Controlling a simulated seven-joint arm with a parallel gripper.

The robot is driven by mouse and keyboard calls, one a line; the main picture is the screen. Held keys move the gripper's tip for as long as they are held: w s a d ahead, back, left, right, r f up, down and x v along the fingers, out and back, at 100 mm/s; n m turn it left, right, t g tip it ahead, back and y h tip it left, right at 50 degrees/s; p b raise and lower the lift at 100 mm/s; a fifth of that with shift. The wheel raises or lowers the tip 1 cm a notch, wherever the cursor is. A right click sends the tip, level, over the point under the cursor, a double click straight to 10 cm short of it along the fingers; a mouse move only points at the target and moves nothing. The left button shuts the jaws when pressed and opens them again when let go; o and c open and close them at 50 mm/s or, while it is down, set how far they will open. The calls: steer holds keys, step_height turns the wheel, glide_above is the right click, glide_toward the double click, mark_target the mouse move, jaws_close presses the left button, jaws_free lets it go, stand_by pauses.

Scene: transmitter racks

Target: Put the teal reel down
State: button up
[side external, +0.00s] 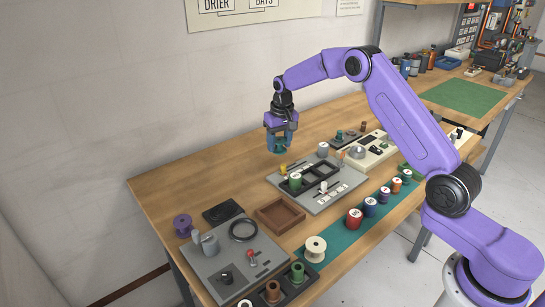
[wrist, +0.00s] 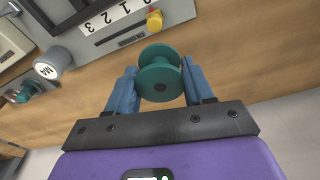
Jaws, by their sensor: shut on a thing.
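The teal reel (wrist: 160,76) is between the two blue fingers of my gripper (wrist: 158,84) in the wrist view, with one flange facing the camera. My gripper (side external: 280,141) is shut on it. In the side external view the teal reel (side external: 278,147) is partly hidden by the fingers. It appears held above the wooden bench, behind the grey panel with the dark tray. The exact gap beneath it is hard to tell.
A grey panel (side external: 345,192) carries a dark tray (side external: 318,172) with a green reel (side external: 295,182), and a yellow knob (side external: 283,169). A brown wooden box (side external: 280,214) is empty. Several reels stand on a green strip (side external: 340,236). Bare bench (side external: 215,175) lies left of my gripper.

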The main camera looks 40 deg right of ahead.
glide_above(271, 165)
steer(key=f, duration=0.4)
steer(key=shift+s+f, duration=0.2)
steer(key=shift+f, duration=1.65)
steer(key=shift+f, duration=0.2)
steer(key=o, duration=1)
steer(key=shift+r, duration=0.1)
